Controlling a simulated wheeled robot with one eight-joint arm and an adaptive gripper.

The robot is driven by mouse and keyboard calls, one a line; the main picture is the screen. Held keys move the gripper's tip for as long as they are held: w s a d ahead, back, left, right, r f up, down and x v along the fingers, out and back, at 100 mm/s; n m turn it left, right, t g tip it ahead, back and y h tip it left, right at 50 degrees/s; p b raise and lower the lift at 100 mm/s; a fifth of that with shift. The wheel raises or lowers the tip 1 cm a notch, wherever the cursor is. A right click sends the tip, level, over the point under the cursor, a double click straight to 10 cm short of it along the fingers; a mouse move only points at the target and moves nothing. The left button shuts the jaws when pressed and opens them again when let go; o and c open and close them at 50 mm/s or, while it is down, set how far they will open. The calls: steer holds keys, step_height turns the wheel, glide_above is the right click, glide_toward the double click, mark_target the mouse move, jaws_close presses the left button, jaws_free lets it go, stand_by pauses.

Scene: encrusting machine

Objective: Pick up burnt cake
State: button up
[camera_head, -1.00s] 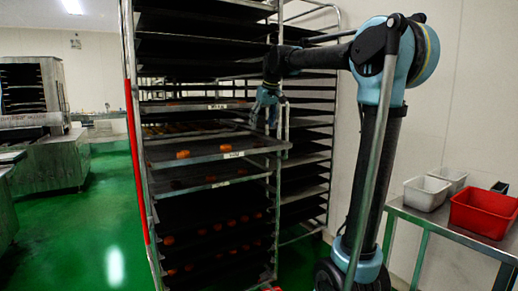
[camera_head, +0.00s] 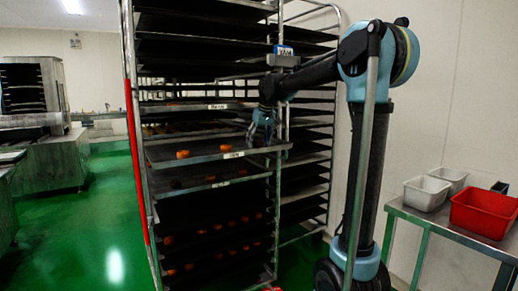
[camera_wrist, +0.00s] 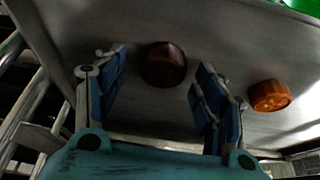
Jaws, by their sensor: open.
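A dark brown, burnt-looking cake (camera_wrist: 163,64) sits on a grey tray (camera_wrist: 225,60) in the wrist view. My gripper (camera_wrist: 160,68) is open, with blue fingers on either side of the dark cake and a gap to each. A lighter orange-brown cake (camera_wrist: 270,95) lies on the same tray, outside the right finger. In the head view my gripper (camera_head: 262,128) is at the right end of a partly pulled-out rack tray (camera_head: 205,158). Two orange cakes (camera_head: 183,154) show on that tray; the dark cake cannot be made out there.
The tall rack (camera_head: 136,150) holds many trays, with shelves close above and below my gripper. A side table (camera_head: 440,222) at the right carries a red bin (camera_head: 484,212) and white bins (camera_head: 426,193). Green floor (camera_head: 90,220) is clear at the left.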

steer(key=c, duration=1.1)
steer(key=shift+r, duration=0.1)
steer(key=shift+c, duration=0.2)
